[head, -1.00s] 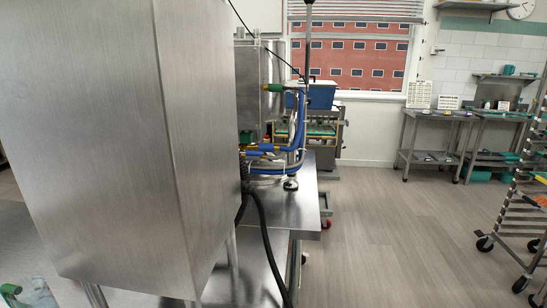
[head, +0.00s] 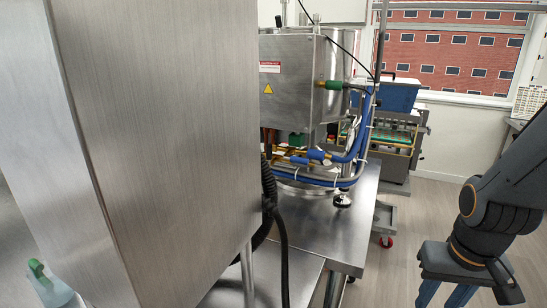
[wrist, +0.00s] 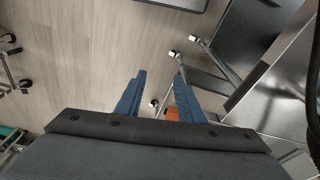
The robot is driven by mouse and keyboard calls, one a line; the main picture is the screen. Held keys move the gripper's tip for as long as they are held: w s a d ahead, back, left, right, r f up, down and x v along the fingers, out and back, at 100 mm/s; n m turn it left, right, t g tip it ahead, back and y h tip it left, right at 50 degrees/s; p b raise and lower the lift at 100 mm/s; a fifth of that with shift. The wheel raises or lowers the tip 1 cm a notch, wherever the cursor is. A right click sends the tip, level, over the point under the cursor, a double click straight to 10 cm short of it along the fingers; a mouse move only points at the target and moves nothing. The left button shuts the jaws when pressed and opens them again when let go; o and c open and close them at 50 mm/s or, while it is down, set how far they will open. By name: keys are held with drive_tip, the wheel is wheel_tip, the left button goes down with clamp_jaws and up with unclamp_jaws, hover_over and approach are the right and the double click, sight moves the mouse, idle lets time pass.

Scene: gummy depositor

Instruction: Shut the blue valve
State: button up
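Blue valve handles (head: 318,155) show on the brass-coloured pipes at the lower front of the steel depositor machine (head: 335,75) in the head view. They are small, and I cannot tell how the valve is turned. My gripper (head: 443,298) is at the lower right of the head view, well apart from the valve and to its right. Its two blue fingers are spread with nothing between them. In the wrist view, my gripper (wrist: 158,80) points at the floor, and no valve shows there.
A large steel cabinet (head: 160,130) fills the left foreground and hides part of the machine. A black hose (head: 283,250) hangs in front of the steel table (head: 325,225). Blue hoses (head: 352,150) curve beside the valve. Open floor (head: 405,220) lies to the right.

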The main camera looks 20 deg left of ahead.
drive_tip(key=w+a+n+t, duration=0.2)
drive_tip(key=w+n, duration=0.1)
drive_tip(key=w, duration=0.6)
drive_tip(key=n+t+y, duration=0.9)
drive_tip(key=n+y, duration=0.1)
drive_tip(key=n, duration=1)
approach(301, 161)
drive_tip(key=r+x, duration=0.1)
drive_tip(key=x, duration=0.3)
drive_tip(key=shift+a+f+n, duration=0.25)
drive_tip(key=shift+f+n, duration=0.05)
drive_tip(key=shift+f, duration=0.3)
drive_tip(key=shift+p+x, duration=0.85)
drive_tip(key=shift+x, duration=2.7)
drive_tip(key=shift+w+d, duration=0.1)
drive_tip(key=shift+d, duration=0.1)
drive_tip(key=shift+c, duration=0.5)
clamp_jaws()
